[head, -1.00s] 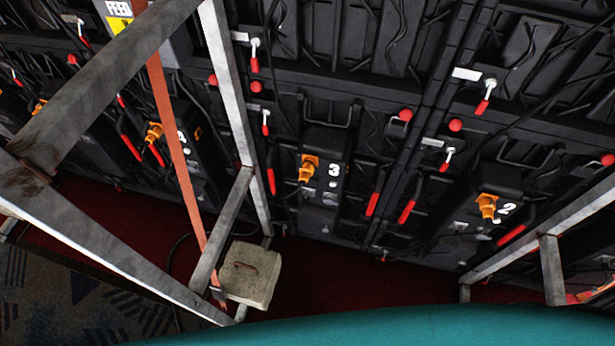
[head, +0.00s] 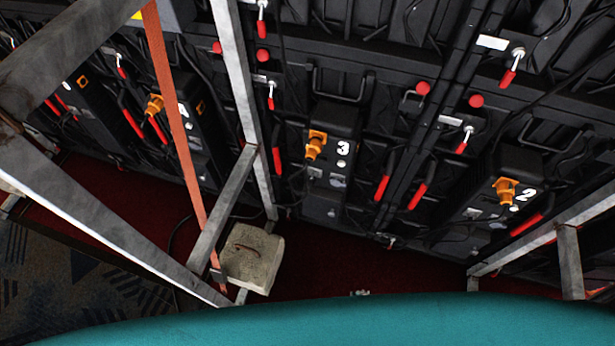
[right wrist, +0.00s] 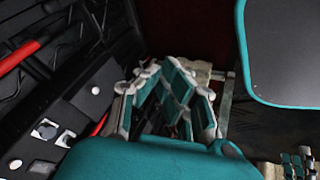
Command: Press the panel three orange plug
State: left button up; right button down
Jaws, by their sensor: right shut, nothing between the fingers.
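The panel marked 3 (head: 335,150) is near the middle of the head view, and its orange plug (head: 315,146) sticks out left of the white number. Nothing covers the plug there. In the right wrist view my right gripper (right wrist: 163,70) is shut and empty, its fingertips together. A black panel is to its left; I cannot make out the orange plug there. A small pale tip (head: 360,293) shows above my teal body in the head view, too little to identify. Part of what looks like my left gripper (right wrist: 298,163) shows at the lower right of the wrist view.
Panel 2 has its own orange plug (head: 506,191) to the right; another orange plug (head: 154,105) is at the left. Grey metal struts (head: 240,90) and an orange strap (head: 175,130) cross the left side. A concrete block (head: 252,258) rests low near the dark red floor (head: 315,265).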

aim_at(311, 156)
jog(key=w+a+r+n+t+y+b, duration=0.1)
jog(key=w+a+r+n+t+b, duration=0.25)
jog(key=w+a+r, duration=0.35)
pick_arm(q)
notch_tip(311, 156, down, 12)
jog(key=b, duration=0.6)
jog(key=shift+b, duration=0.35)
pick_arm(e)
jog(key=w+a+r+n+t+y, duration=0.1)
jog(key=w+r+n+t, duration=0.1)
jog(key=r, duration=0.5)
jog(key=w+a+r+n+t+y, duration=0.1)
jog(key=r+n, duration=0.3)
jog(key=r, duration=0.4)
jog(key=w+a+r+n+t+y, duration=0.1)
jog(key=w+r+n+t+y, duration=0.1)
jog(key=r, duration=0.6)
jog(key=shift+w+a+n+t+y, duration=0.35)
jog(key=shift+w+n+t, duration=0.45)
jog(key=shift+n, duration=0.25)
pick_arm(q)
jog(key=shift+r+p, duration=0.4)
jog(key=shift+r, duration=0.05)
pick_arm(e)
jog(key=w+d+x, duration=0.1)
jog(key=d+x, duration=0.1)
jog(key=x, duration=1)
jog(key=shift+w+d, duration=0.2)
jog(key=shift+w, duration=0.2)
